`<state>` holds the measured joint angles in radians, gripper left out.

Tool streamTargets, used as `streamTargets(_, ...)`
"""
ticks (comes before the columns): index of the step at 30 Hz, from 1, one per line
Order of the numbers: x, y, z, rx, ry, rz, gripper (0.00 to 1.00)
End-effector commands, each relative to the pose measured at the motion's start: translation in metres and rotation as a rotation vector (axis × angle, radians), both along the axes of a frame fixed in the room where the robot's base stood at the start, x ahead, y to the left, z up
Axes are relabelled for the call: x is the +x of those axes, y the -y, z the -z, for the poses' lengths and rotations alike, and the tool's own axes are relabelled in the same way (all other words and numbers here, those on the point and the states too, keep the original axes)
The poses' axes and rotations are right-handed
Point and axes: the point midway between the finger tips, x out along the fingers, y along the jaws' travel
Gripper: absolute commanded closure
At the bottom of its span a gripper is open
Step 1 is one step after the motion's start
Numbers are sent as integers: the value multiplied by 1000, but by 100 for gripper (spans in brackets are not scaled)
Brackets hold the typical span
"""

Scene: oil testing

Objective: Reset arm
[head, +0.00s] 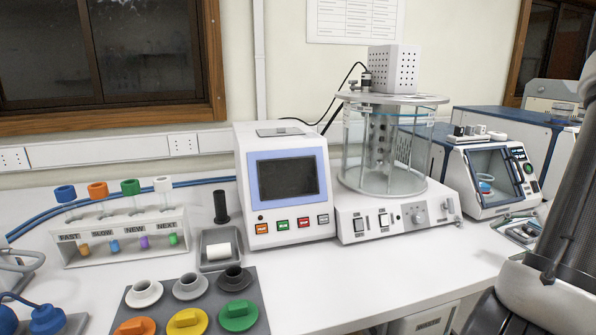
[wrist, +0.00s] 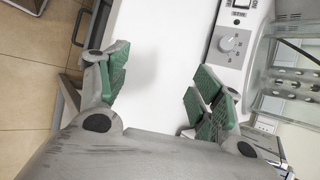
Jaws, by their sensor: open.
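My gripper (wrist: 158,98) shows in the wrist view with its two green-padded fingers spread apart and nothing between them. It is above the white bench top (wrist: 155,40), near the bench's front edge. The control panel of the glass-cylinder bath (wrist: 232,42) is to the right of the fingers. In the head view, part of my arm stands at the right edge, and my gripper is not visible there.
The bath (head: 396,215) stands beside a white unit with a dark screen (head: 288,178). A rack of colour-capped tubes (head: 122,240) and a grey mat (head: 255,300) with coloured pieces are on the left. A windowed instrument (head: 490,180) is on the right. The front bench centre is clear.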

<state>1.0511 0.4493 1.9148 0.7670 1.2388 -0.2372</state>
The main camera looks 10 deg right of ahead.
Motion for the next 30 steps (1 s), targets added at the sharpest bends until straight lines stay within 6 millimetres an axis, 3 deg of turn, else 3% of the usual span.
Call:
streamTargets(6,-39,-61,-30,-212,-166,-207,34)
streamTargets(13,-76,-126,-76,-561,-200,-509,34)
streamTargets(21,-103,-190,-118,-932,8,-851,34)
streamTargets(27,-103,-231,-144,-1035,222,-967,34)
streamTargets(30,-101,-239,-148,-1044,261,-997,34)
